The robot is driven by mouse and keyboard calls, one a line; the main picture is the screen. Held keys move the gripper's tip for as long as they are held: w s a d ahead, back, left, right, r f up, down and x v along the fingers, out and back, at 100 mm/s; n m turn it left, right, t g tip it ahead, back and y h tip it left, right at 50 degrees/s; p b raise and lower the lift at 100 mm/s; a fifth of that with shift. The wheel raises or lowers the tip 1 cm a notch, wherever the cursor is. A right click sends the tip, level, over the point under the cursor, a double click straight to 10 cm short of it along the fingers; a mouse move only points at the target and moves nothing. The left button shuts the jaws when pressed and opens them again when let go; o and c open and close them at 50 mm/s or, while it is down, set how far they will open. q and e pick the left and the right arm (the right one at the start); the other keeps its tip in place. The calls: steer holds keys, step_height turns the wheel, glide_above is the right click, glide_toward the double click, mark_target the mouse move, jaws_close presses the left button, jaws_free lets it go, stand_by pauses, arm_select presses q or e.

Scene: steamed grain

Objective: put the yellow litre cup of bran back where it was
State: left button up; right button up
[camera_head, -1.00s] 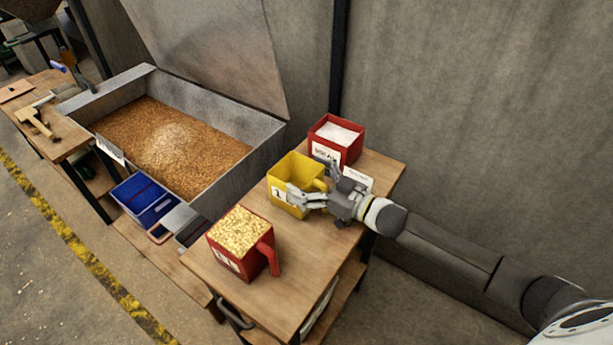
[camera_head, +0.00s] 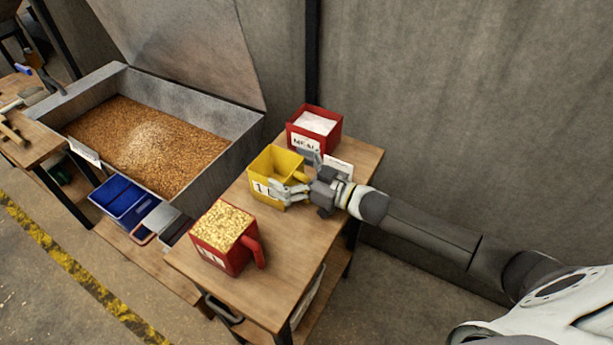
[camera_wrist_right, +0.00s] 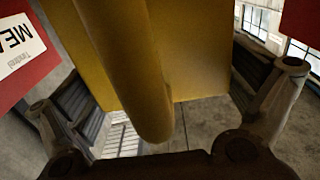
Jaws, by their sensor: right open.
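The yellow litre cup (camera_head: 262,173) stands upright on the wooden table, in front of a red box. Its front bears a white "1 L" label, and the inside that shows is bare yellow. My right gripper (camera_head: 290,175) is open at the cup's right side. In the right wrist view the cup's yellow handle (camera_wrist_right: 150,85) runs down between the two spread fingers, with gaps on both sides. The yellow wall (camera_wrist_right: 195,50) is behind the handle. My left gripper is not in view.
The red box (camera_head: 336,131) marked "MEAL" holds white powder behind the cup; a white card (camera_head: 340,168) is beside it. A red cup (camera_head: 243,256) of flakes stands in front. A metal bin (camera_head: 228,149) of grain and blue boxes (camera_head: 112,200) are left. The table's right front (camera_head: 305,230) is clear.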

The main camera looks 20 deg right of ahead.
steer(key=b+v, duration=0.1)
steer(key=v, duration=0.9)
steer(key=shift+s+d+f+b, duration=0.1)
steer(key=shift+f+b, duration=0.05)
steer(key=shift+b, duration=0.15)
steer(key=shift+s+d, duration=0.45)
steer(key=shift+s, duration=0.15)
